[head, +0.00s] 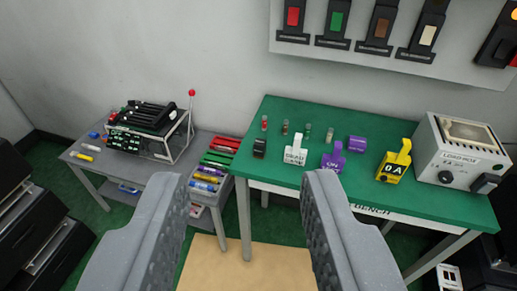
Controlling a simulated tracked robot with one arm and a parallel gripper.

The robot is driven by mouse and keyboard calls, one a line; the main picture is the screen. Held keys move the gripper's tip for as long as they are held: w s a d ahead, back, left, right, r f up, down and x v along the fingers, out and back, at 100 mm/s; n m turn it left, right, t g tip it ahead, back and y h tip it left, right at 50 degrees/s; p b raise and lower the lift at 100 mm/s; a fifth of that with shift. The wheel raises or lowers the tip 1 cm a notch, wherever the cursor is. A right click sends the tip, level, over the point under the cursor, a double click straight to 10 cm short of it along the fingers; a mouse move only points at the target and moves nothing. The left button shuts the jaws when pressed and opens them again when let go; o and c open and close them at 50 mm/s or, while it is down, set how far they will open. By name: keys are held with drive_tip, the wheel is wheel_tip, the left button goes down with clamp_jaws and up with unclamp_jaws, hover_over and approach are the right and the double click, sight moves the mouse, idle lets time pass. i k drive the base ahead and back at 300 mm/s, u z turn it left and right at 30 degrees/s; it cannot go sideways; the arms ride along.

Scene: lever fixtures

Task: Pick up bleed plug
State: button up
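My gripper (245,182) is open and empty, its two grey fingers wide apart in the foreground, short of the green bench (400,203). No part is clearly marked as the bleed plug, so I cannot tell which it is. On the bench stand a white handled piece (296,152) with unclear lettering, a purple handled piece (334,157) marked "ON", and a yellow handled piece (394,162) marked "0 A". A small black block (259,148) is left of the white piece. A purple cylinder (357,143) lies behind.
Several small cylinders (285,127) stand at the bench's back left. A grey load box (462,155) fills its right end. A grey table (140,180) at left holds a black rack (150,115) and coloured parts. A wall panel (400,25) carries coloured switches.

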sight(260, 144)
drive_tip(key=z, duration=0.1)
drive_tip(key=i, duration=1)
drive_tip(key=u, duration=0.1)
